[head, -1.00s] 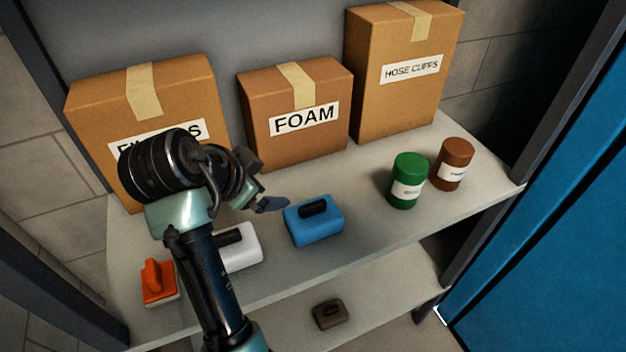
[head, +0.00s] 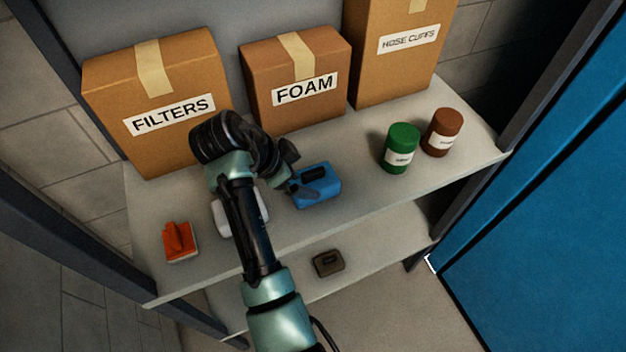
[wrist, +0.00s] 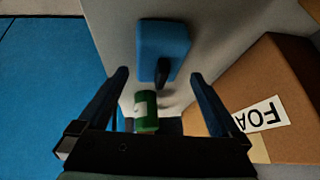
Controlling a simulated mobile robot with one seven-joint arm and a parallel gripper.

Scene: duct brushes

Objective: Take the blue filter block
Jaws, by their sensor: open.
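The blue filter block (head: 320,187) with a dark handle on top sits on the upper shelf, in front of the FOAM box. In the wrist view the blue block (wrist: 160,38) lies just ahead, between the lines of the two fingers. My gripper (head: 297,188) is at the left side of the block in the head view, with a finger overlapping its left end. In the wrist view my gripper (wrist: 158,76) is open, its fingers spread and nothing held between them. I cannot tell whether a finger touches the block.
A white block (head: 222,219), partly hidden by my arm, and an orange one (head: 179,243) sit to the left. Boxes marked FILTERS (head: 205,85), FOAM (head: 265,62) and HOSE CUFFS (head: 375,80) stand behind. Green (head: 400,140) and brown (head: 446,122) cans stand right. A dark block (head: 327,263) lies below.

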